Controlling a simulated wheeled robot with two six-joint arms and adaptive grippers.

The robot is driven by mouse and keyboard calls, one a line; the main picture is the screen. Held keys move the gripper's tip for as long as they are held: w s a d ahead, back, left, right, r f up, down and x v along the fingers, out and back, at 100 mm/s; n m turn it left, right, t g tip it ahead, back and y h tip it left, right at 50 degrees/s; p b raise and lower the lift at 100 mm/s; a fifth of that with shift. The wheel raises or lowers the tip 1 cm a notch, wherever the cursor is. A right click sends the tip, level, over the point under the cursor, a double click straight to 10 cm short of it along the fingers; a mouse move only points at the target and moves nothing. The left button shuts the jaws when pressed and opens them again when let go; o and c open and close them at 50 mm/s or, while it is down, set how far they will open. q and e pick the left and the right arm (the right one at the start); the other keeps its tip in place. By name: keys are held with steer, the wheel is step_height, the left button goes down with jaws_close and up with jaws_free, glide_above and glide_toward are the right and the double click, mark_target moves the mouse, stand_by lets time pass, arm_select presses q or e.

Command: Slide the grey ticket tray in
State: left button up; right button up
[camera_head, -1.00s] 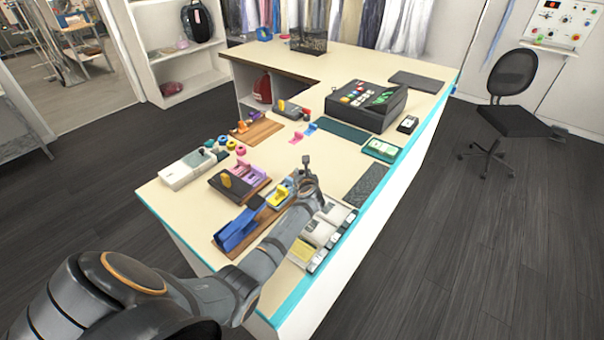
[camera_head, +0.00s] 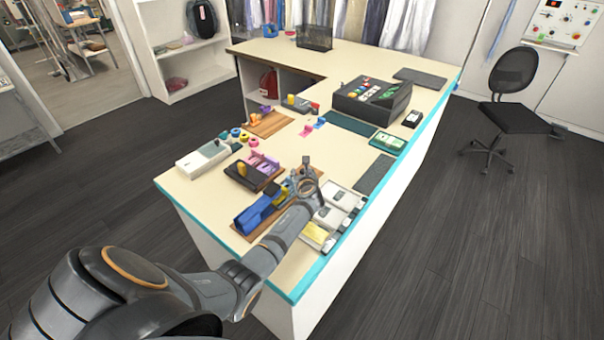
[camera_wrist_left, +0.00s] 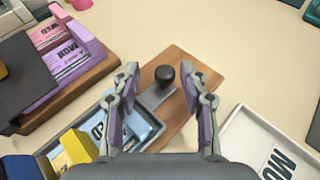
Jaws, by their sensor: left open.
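In the left wrist view the grey ticket tray (camera_wrist_left: 153,98) lies on a wooden board (camera_wrist_left: 173,121). Blue and yellow tickets show in it. A black knob (camera_wrist_left: 164,76) stands on its far end. My left gripper (camera_wrist_left: 162,84) is open, with one finger on each side of the knob; I cannot tell whether either touches it. A blue holder (camera_wrist_left: 22,168) is at the tray's near-left end. In the head view my left gripper (camera_head: 306,176) is over the counter and hides part of the tray beside the blue holder (camera_head: 258,212). My right gripper is out of view.
A dark ticket stand with pink and purple tickets (camera_head: 254,172) is left of the tray. A white tray with cards (camera_head: 340,205) lies close on the right. A black register (camera_head: 371,100) stands farther back. Bare counter (camera_head: 268,137) lies beyond the board.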

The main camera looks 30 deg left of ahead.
arm_select(q)
steer(key=shift+s+d+r, duration=0.2)
steer(key=shift+s+d, duration=0.05)
steer(key=shift+d, duration=0.2)
steer(key=v, duration=1.1)
steer(key=shift+s+a, duration=0.15)
steer(key=shift+a, duration=0.05)
